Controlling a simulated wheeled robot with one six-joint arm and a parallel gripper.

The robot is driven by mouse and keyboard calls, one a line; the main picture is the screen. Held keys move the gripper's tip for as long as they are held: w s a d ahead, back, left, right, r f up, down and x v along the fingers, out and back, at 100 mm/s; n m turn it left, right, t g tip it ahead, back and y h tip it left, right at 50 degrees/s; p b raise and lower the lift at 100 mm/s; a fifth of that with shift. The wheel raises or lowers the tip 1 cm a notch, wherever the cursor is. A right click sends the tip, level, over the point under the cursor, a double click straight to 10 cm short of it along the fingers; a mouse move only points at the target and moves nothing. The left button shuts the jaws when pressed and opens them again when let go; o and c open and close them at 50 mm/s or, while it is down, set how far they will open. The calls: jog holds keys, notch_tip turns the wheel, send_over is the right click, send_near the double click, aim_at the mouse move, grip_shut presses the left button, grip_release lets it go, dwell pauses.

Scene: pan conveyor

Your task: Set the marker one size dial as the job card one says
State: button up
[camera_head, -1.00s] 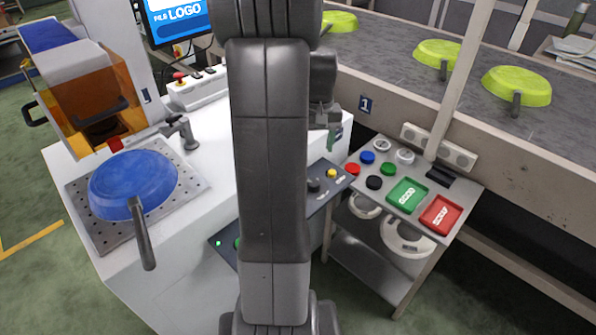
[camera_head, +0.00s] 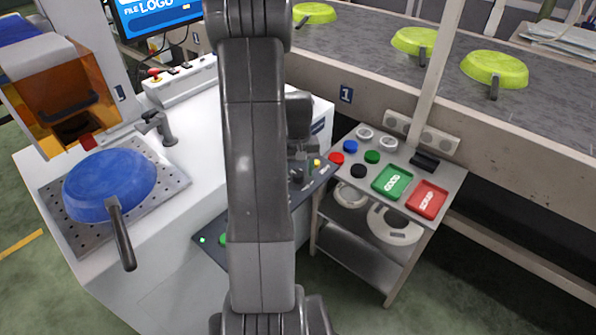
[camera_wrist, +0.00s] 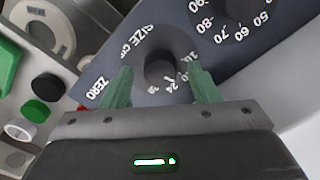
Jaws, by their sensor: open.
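The size dial (camera_wrist: 160,68) is a dark round knob on a dark panel, labelled "SIZE cm", with small white numbers around it; 24 is readable near its lower right. Which number it points to is unclear. My gripper (camera_wrist: 160,74) is open, its green fingers on either side of the knob with a gap to each; contact is not evident. In the head view my gripper and arm cover most of the panel (camera_head: 318,181). Marker one (camera_head: 68,103), with an orange guard, stands at left. I cannot make out a job card.
A second numbered dial (camera_wrist: 240,12) is at the wrist view's upper right. A blue pan (camera_head: 110,184) lies on the perforated plate (camera_head: 172,192). The trolley (camera_head: 446,182) holds coloured caps and green and red trays. Green pans (camera_head: 494,68) sit on the conveyor behind.

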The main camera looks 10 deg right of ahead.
jog(key=shift+f, duration=0.1)
jog(key=c, duration=1)
jog(key=shift+m, duration=0.3)
jog(key=m, duration=0.3)
jog(key=shift+m+p, duration=0.35)
jog(key=shift+m, duration=1.75)
jog(key=o, duration=1)
